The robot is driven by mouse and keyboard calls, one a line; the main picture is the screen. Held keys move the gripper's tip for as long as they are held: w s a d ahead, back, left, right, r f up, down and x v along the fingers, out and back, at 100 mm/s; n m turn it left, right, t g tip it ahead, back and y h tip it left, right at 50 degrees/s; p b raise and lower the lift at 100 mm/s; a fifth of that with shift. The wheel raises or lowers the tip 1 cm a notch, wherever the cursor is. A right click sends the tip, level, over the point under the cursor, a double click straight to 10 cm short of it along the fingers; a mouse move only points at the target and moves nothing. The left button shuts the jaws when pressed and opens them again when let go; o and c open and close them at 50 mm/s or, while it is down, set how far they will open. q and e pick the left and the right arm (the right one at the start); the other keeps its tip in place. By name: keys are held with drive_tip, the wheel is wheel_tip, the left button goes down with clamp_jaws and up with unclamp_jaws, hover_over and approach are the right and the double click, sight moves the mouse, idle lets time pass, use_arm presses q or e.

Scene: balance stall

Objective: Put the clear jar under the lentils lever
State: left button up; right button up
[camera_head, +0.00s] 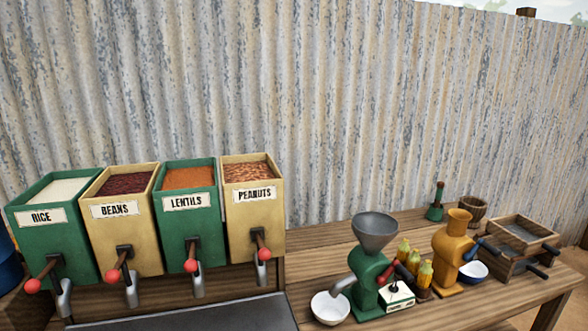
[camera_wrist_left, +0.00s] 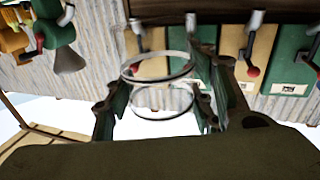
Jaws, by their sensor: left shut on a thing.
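The lentils bin (camera_head: 187,217) is green and holds orange lentils. Its lever (camera_head: 191,265) has a red knob, and a metal spout (camera_head: 198,283) hangs beside it. In the left wrist view, which is upside down, my left gripper (camera_wrist_left: 160,98) is shut on the clear jar (camera_wrist_left: 160,84), with a finger on each side. The bins show behind the jar there. I cannot tell exactly how far the jar is from the lentils spout. Neither gripper nor the jar shows in the head view.
The rice bin (camera_head: 52,228), beans bin (camera_head: 125,216) and peanuts bin (camera_head: 252,205) flank the lentils. A dark grey tray (camera_head: 190,318) lies below the spouts. A white bowl (camera_head: 331,307), green grinder (camera_head: 368,277) and orange grinder (camera_head: 450,257) stand to the right.

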use_arm(q)
drive_tip(key=s+a+r+b, duration=0.1)
drive_tip(key=s+a+r, duration=0.1)
drive_tip(key=s, duration=0.3)
drive_tip(key=shift+r+b, duration=0.3)
drive_tip(key=shift+r, duration=0.6)
use_arm(e)
drive_tip(key=shift+s+d+f, duration=0.1)
drive_tip(key=shift+d+f, duration=0.1)
drive_tip(key=shift+f, duration=0.45)
drive_tip(key=shift+s+d+f, duration=0.1)
drive_tip(key=shift+d+f, duration=0.05)
drive_tip(key=shift+f, duration=0.45)
drive_tip(key=shift+a, duration=0.15)
use_arm(q)
drive_tip(key=w+d+f+p, duration=0.2)
drive_tip(key=w+f+p, duration=0.1)
drive_tip(key=w, duration=0.5)
drive_tip(key=w+d+f+p, duration=0.2)
drive_tip(key=w+f+p, duration=0.2)
drive_tip(key=w, duration=0.4)
drive_tip(key=shift+w+d+f+y, duration=0.2)
drive_tip(key=shift+w+y, duration=0.1)
use_arm(e)
wheel_tip(320, 180, up, 7)
